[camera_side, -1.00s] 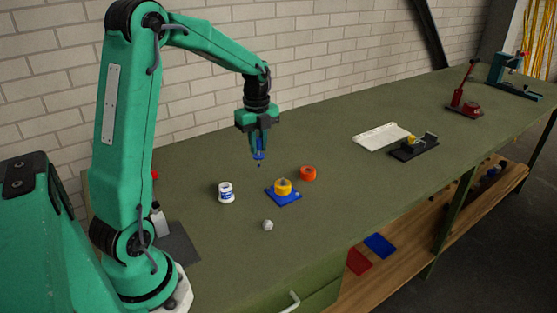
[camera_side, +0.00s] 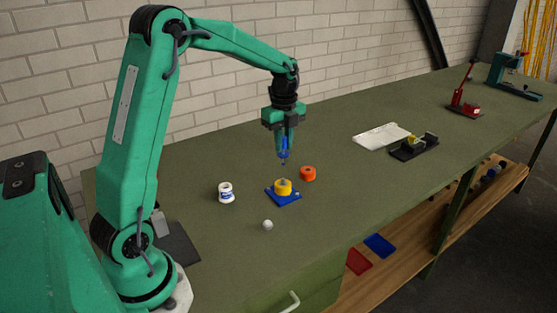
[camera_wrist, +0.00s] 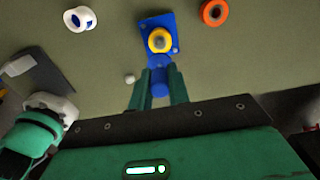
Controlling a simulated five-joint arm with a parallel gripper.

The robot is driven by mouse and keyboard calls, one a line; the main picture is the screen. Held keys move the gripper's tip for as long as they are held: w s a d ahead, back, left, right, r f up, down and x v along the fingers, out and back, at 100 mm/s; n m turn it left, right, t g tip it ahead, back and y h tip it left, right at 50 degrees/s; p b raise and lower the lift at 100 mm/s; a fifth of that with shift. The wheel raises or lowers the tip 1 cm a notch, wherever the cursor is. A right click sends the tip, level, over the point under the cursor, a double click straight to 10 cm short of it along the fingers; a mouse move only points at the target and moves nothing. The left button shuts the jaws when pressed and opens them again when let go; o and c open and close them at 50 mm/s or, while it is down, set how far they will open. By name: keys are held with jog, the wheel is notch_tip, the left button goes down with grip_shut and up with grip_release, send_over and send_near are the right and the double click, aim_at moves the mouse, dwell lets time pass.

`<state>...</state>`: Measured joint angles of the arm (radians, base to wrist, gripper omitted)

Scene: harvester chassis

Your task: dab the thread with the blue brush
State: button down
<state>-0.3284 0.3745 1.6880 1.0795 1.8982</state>
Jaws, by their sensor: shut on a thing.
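My gripper (camera_side: 284,146) is shut on the blue brush (camera_side: 284,154) and holds it tip down above the table. In the wrist view the brush (camera_wrist: 160,88) shows between the two green fingers. A blue plate (camera_side: 274,198) lies on the table below, with a yellow ring-shaped part (camera_side: 283,186) on it. In the wrist view a greyish round piece (camera_wrist: 159,42) stands in the middle of the yellow part; I cannot make out thread turns on it. The brush tip is apart from the yellow part, above it. The bristles are too small to judge.
A white-and-blue roll (camera_side: 226,194) stands left of the plate and an orange roll (camera_side: 308,173) to its right. A small pale ball (camera_side: 268,225) lies in front. A white tray (camera_side: 380,136) and a dark fixture (camera_side: 414,149) are further right. Bare table lies between.

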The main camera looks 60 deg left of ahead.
aim_at(283, 154)
jog(key=shift+f, duration=1.7)
jog(key=shift+f, duration=0.5)
dwell(0.5)
dwell(0.7)
jog(key=shift+r, duration=2)
jog(key=s+d+r+n, duration=0.1)
jog(key=d+r+n, duration=0.1)
jog(key=d+n, duration=0.5)
jog(key=s+d+r+n, duration=0.1)
jog(key=s+d+n, duration=0.1)
jog(key=d+n, duration=0.6)
jog(key=shift+s+r+n, duration=0.3)
jog(key=shift+r+n, duration=0.1)
jog(key=shift+n, duration=1.1)
jog(key=shift+a, duration=0.1)
